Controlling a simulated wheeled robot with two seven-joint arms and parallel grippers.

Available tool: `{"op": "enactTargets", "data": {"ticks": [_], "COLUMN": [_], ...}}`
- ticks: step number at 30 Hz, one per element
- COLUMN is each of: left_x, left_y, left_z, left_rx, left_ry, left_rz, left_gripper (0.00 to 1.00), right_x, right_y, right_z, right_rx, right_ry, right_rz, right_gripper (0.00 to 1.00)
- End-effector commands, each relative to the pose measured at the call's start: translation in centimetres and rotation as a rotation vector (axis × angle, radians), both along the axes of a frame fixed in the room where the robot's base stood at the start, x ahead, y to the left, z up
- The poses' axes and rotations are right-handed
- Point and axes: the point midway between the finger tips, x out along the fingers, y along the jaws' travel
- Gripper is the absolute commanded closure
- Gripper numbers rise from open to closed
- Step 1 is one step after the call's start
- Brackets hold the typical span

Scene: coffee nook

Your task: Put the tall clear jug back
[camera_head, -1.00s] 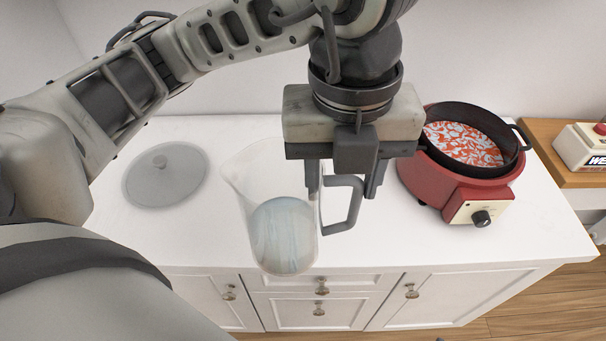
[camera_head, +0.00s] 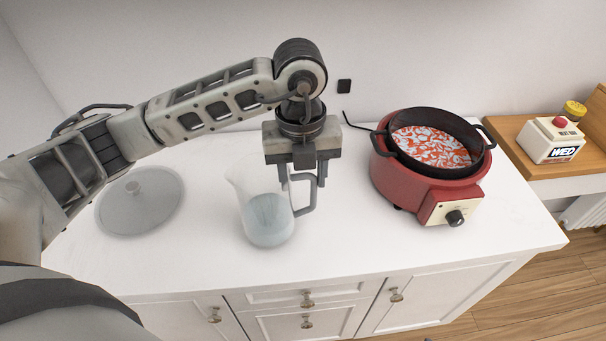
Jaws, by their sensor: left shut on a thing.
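The tall clear jug (camera_head: 268,215) has a grey handle on its right side and a pale bluish bottom part. It is over the white counter, left of the red cooker; I cannot tell whether its base touches the counter. My left gripper (camera_head: 298,182) points down at the jug's upper right and is shut on its handle. The fingertips are partly hidden behind the handle. My right gripper is not in view.
A red cooker (camera_head: 412,190) with a black pot (camera_head: 434,141) holding a red-and-white patterned thing stands to the right. A round glass lid (camera_head: 140,203) lies on the left of the white counter (camera_head: 170,265). A cream device (camera_head: 551,141) sits on a wooden table at right.

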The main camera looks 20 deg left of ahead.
Motion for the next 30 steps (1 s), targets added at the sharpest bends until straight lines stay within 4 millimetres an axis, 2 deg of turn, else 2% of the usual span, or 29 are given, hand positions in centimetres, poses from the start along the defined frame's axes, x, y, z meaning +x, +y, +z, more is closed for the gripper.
{"op": "enactTargets", "data": {"ticks": [4, 15, 16, 18, 26, 30], "left_x": [0.1, 0.1, 0.1, 0.0, 0.0, 0.1], "left_y": [0.0, 0.0, 0.0, 0.0, 0.0, 0.0], "left_z": [-1.0, -1.5, -1.4, -1.4, -1.3, -0.4], "left_rx": [-0.001, 0.0, -0.002, -0.001, -0.001, -0.001], "left_ry": [-0.004, -0.005, -0.003, -0.003, -0.003, -0.005], "left_rz": [0.002, 0.002, 0.002, 0.002, 0.002, 0.002], "left_gripper": [1.0, 1.0, 0.46, 0.33, 0.33, 0.33], "right_x": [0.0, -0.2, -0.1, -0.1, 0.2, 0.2], "right_y": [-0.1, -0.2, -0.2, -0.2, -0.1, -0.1], "right_z": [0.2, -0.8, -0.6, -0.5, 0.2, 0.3], "right_rx": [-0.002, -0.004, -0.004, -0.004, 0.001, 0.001], "right_ry": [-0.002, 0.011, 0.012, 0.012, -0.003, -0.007], "right_rz": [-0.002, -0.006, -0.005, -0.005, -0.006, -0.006], "right_gripper": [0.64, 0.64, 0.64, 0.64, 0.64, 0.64]}}
